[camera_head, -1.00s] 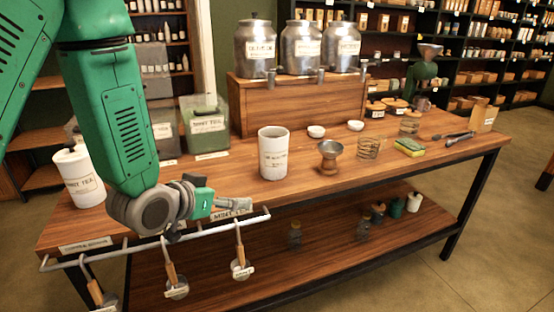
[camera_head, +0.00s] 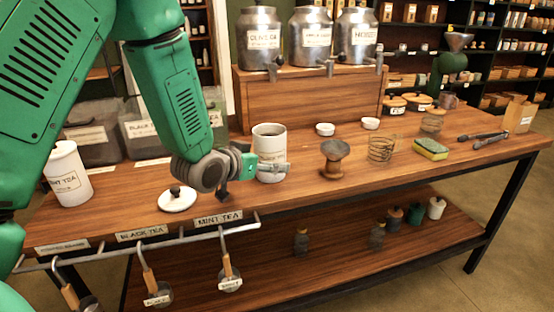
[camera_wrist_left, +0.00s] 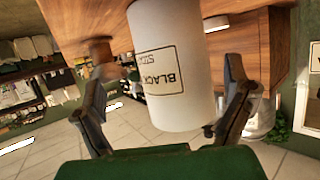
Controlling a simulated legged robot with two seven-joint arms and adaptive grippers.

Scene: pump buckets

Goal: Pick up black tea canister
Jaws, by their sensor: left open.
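The black tea canister (camera_head: 269,142) is a white cylinder, upright and without a lid, near the middle of the table in the head view. My left gripper (camera_head: 272,168) is at its front, partly covering its label. In the left wrist view the canister (camera_wrist_left: 168,65) stands between the two spread fingers of my left gripper (camera_wrist_left: 168,112), and its label starts with "BLACK". The fingers are open, one on each side; I cannot tell whether either touches it. A white lid (camera_head: 177,199) with a dark knob lies on the table to the left. My right gripper is not in view.
Another white canister (camera_head: 67,174) stands at the table's left. A metal funnel cup (camera_head: 335,158), a wire coil (camera_head: 382,149) and a sponge (camera_head: 431,149) are to the right. Scoops hang from the front rail (camera_head: 150,252). A wooden stand (camera_head: 305,97) with metal urns is behind.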

